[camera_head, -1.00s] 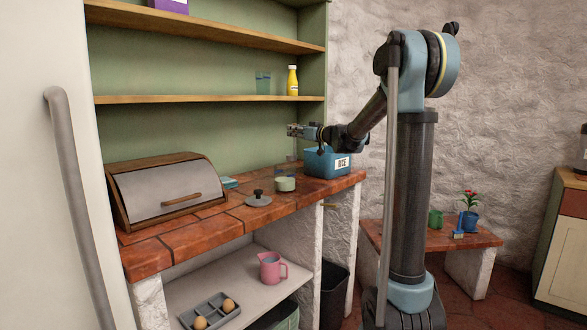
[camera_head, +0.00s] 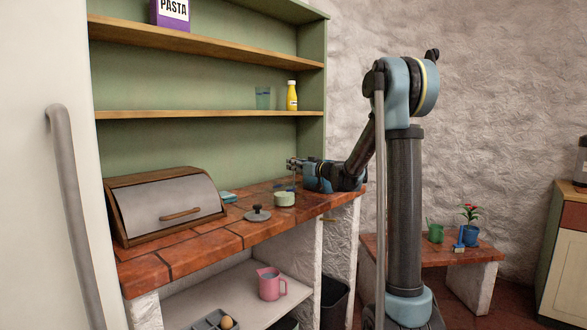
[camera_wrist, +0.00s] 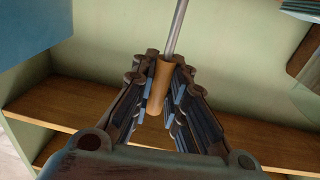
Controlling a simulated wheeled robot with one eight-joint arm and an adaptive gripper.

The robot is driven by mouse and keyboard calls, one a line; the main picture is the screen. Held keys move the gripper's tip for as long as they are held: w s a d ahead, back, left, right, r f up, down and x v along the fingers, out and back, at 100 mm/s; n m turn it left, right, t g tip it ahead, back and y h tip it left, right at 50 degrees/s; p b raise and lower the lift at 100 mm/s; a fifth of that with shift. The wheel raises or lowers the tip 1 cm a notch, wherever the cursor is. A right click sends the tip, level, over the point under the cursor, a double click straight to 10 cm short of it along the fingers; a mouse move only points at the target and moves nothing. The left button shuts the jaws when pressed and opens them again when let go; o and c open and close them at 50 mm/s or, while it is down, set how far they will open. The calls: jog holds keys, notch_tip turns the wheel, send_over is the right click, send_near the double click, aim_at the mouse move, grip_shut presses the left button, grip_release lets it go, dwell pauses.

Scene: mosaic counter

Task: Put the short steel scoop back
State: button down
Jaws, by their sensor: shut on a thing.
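My gripper (camera_head: 292,163) is low over the far right part of the tiled counter. In the wrist view my gripper (camera_wrist: 163,62) is shut on the orange-brown handle of the scoop (camera_wrist: 158,88). A thin steel shaft runs from the handle out of the top of that view. The scoop's bowl is out of view there, and in the head view the scoop is too small to make out clearly. A blue surface, likely the rice box (camera_wrist: 30,25), fills the wrist view's upper left corner. In the head view my arm covers most of the box.
On the counter (camera_head: 215,241) are a bread bin (camera_head: 165,202), a dark lid with a knob (camera_head: 257,214) and a pale green pot (camera_head: 284,199). Wall shelves (camera_head: 200,114) above hold a glass (camera_head: 263,97) and a yellow bottle (camera_head: 292,95). A pink jug (camera_head: 270,284) stands below.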

jog(key=c, duration=1.6)
grip_release()
jog(key=v, duration=1.2)
jog(key=s+d+f+m+g+h, duration=0.1)
jog(key=s+f+g+h, duration=0.1)
jog(key=s+f, duration=0.35)
jog(key=s+f+m+g+h, duration=0.1)
jog(key=s+f+g, duration=0.15)
jog(key=s, duration=0.65)
jog(key=s+d+f+g+h, duration=0.15)
jog(key=s+f, duration=0.25)
jog(key=s, duration=0.4)
jog(key=s+d+f+m+g+h, duration=0.1)
jog(key=s+d+f+m+h, duration=0.1)
jog(key=s+d+f, duration=0.3)
jog(key=s+d+f+m+g+h, duration=0.1)
jog(key=s+d+f+m+h, duration=0.2)
jog(key=s, duration=0.6)
jog(key=s+d+f+m+g+h, duration=0.1)
jog(key=s+d+f+m+h, duration=0.1)
jog(key=s+d+f+h, duration=0.2)
jog(key=s+d+f, duration=0.2)
jog(key=s+f, duration=0.1)
jog(key=s, duration=0.1)
jog(key=shift+d+f+g, duration=0.25)
jog(key=shift+d+g, duration=0.05)
jog(key=shift+g, duration=0.1)
